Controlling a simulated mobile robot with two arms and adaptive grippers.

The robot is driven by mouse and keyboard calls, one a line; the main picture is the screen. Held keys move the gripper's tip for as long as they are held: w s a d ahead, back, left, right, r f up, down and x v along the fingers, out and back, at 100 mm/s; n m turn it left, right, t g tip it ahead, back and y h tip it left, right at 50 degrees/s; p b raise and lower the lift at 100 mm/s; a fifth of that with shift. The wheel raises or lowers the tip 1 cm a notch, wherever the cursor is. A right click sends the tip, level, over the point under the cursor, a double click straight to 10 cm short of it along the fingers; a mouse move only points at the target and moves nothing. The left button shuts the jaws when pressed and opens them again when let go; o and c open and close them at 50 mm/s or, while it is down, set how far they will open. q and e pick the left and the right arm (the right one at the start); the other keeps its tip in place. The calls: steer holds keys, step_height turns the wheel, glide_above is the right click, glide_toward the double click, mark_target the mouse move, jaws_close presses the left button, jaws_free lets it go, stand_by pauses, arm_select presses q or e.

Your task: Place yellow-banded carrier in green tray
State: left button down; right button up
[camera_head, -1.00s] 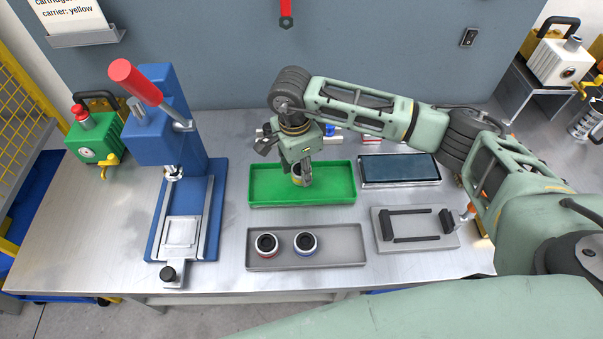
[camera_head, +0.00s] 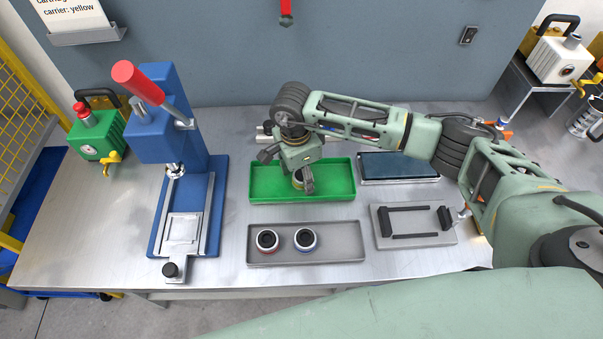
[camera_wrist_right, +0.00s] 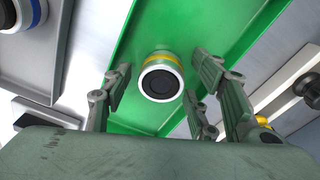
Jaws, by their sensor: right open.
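The green tray (camera_head: 335,180) lies in the middle of the bench. The yellow-banded carrier (camera_wrist_right: 161,78), a white cylinder with a yellow band and a dark round top, is at the green tray (camera_wrist_right: 130,65) in the right wrist view. It seems to stand on the tray floor. In the head view it is partly hidden by my right gripper (camera_head: 304,183), which is low over the tray. The right wrist view shows my right gripper's fingers (camera_wrist_right: 160,85) spread to both sides of the carrier, with gaps between. My left gripper is not in view.
A grey tray (camera_head: 340,250) in front holds a red-banded carrier (camera_head: 267,240) and a blue-banded carrier (camera_head: 305,239). A blue press (camera_head: 215,190) with a red handle stands left. A dark-screened panel (camera_head: 400,166) and a grey fixture (camera_head: 415,237) are at right.

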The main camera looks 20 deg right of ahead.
mark_target(298, 176)
steer(key=shift+r+p, duration=0.3)
step_height(298, 176, up, 12)
steer(key=a+b, duration=0.1)
steer(key=b, duration=0.3)
steer(key=shift+f, duration=0.15)
